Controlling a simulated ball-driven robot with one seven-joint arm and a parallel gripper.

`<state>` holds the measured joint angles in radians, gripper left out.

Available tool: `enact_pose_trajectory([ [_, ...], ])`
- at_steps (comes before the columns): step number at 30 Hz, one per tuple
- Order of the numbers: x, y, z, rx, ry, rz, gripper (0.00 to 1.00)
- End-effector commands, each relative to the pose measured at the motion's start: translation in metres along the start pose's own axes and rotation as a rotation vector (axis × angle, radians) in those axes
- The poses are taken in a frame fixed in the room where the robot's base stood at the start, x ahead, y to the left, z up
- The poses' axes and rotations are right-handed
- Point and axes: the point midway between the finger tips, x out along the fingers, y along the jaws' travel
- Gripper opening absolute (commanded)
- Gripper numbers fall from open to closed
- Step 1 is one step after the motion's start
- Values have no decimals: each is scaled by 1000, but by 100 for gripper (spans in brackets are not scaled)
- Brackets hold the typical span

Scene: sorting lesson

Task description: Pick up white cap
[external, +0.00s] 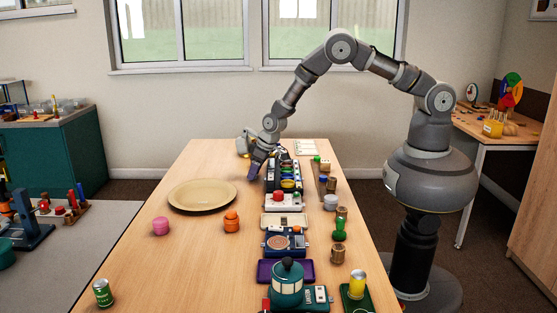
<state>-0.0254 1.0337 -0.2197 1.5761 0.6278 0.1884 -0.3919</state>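My gripper (254,171) points down over the far part of the wooden table, just left of the row of devices. Its fingertips are small and dark in this view, and I cannot tell whether they are open or shut or whether anything is between them. A small whitish-grey round object (331,201) stands on the table to the right of the row; it may be the white cap, but it is too small to be sure. My gripper is apart from it, farther back and to the left. No other white cap is clearly visible; one near my fingertips could be hidden.
A tan plate (202,195) lies left of the row. A pink object (160,226), an orange jar (232,221) and a green can (103,293) stand on the left side. A teal pot (287,284) stands in front. The front left tabletop is mostly clear.

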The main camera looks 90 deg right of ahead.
Motion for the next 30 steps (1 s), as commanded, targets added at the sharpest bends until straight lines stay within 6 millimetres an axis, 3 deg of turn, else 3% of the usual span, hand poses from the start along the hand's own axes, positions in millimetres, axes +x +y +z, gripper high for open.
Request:
enact_pose_trajectory([
  [1, 0, 0, 0, 0, 0, 0, 35],
  [5, 0, 0, 0, 0, 0, 0, 5],
  [6, 0, 0, 0, 0, 0, 0, 2],
  [20, -6, 0, -2, 0, 1, 0, 0],
  [30, -71, -1, -30, -1, 2, -1, 0],
])
